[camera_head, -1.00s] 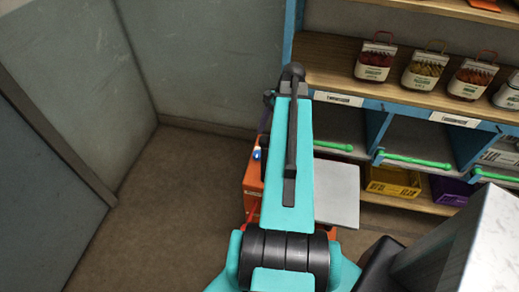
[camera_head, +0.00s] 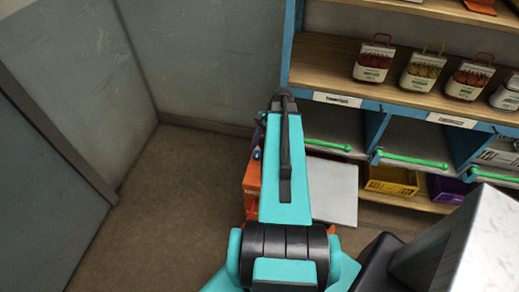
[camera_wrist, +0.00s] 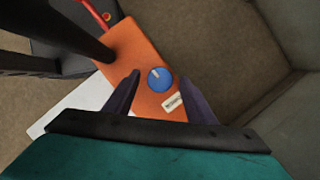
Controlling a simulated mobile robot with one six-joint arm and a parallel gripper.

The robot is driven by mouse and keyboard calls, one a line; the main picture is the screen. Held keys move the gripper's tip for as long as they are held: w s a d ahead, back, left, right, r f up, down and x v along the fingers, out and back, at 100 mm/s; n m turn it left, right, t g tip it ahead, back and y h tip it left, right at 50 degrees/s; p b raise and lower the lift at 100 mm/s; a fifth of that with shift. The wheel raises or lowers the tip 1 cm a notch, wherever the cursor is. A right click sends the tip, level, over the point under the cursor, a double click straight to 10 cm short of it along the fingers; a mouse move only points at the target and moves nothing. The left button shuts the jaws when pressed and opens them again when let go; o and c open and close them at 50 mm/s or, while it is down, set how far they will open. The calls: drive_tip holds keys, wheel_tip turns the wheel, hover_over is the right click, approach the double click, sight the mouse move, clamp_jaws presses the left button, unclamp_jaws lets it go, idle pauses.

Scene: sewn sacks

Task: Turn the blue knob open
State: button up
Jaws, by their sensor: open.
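The blue knob (camera_wrist: 160,79) is round with a pale pointer mark. It sits on the face of an orange box (camera_wrist: 135,50) in the wrist view. My gripper (camera_wrist: 160,82) is open, with one dark finger on each side of the knob; I cannot tell whether the fingertips touch it or how far above it they are. A white label (camera_wrist: 173,102) is on the box below the knob.
A pale flat plate (camera_head: 333,192) juts out right of the box. A shelf unit (camera_head: 330,62) with sack-like packages, green-barred compartments and a yellow bin (camera_head: 390,181) stands at the right. Grey walls (camera_head: 210,60) close the left and back. The floor (camera_head: 160,200) at left is clear.

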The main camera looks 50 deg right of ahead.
drive_tip(key=shift+a+f, duration=0.15)
drive_tip(key=shift+f, duration=0.15)
drive_tip(key=c, duration=1)
drive_tip(key=shift+c, duration=0.2)
